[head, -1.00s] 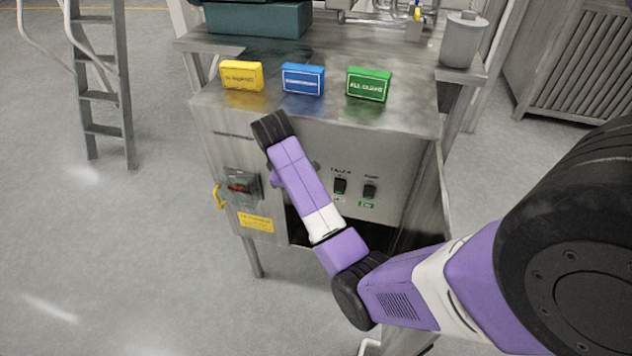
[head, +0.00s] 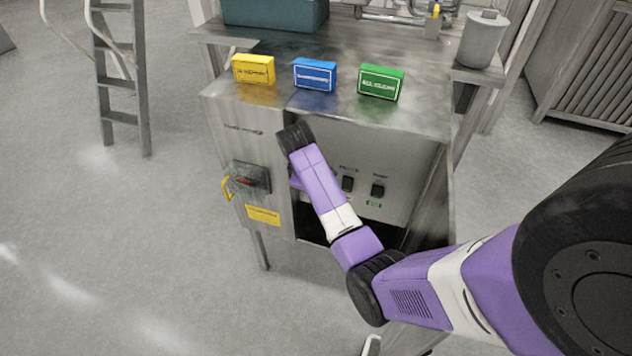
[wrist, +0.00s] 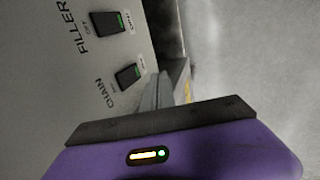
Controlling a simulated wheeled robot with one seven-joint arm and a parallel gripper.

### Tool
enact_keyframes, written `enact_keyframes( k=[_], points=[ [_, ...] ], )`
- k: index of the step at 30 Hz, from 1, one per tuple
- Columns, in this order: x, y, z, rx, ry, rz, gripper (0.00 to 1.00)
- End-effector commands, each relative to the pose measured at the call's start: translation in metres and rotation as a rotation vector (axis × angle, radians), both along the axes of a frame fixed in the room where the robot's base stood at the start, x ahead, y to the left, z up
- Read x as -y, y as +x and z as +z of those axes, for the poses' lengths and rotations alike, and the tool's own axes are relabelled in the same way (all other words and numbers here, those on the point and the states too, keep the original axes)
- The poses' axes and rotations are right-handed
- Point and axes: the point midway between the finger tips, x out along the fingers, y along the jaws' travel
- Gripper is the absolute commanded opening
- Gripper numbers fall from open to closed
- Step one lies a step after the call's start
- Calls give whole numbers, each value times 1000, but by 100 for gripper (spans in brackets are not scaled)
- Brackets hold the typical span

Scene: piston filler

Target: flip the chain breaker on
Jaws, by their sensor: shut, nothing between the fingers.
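The chain breaker (wrist: 130,76) is a black rocker switch with a green patch, labelled CHAIN in the wrist view. My gripper (wrist: 165,84) is shut and empty. Its grey fingers show just beside the chain breaker in the wrist view; contact cannot be told. In the head view my forearm hides the fingers.
A red isolator switch (head: 247,181) with a yellow handle is on the left. Yellow (head: 254,69), blue (head: 315,75) and green (head: 381,82) blocks stand on the steel top.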

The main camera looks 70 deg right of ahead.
Motion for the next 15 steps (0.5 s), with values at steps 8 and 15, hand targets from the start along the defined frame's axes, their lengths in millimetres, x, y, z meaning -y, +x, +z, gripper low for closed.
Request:
enact_keyframes(
  k=[8,15],
  points=[
    [26,3,-38,2,0,-3,0],
    [49,4,-42,1,0,0,0]
  ],
)
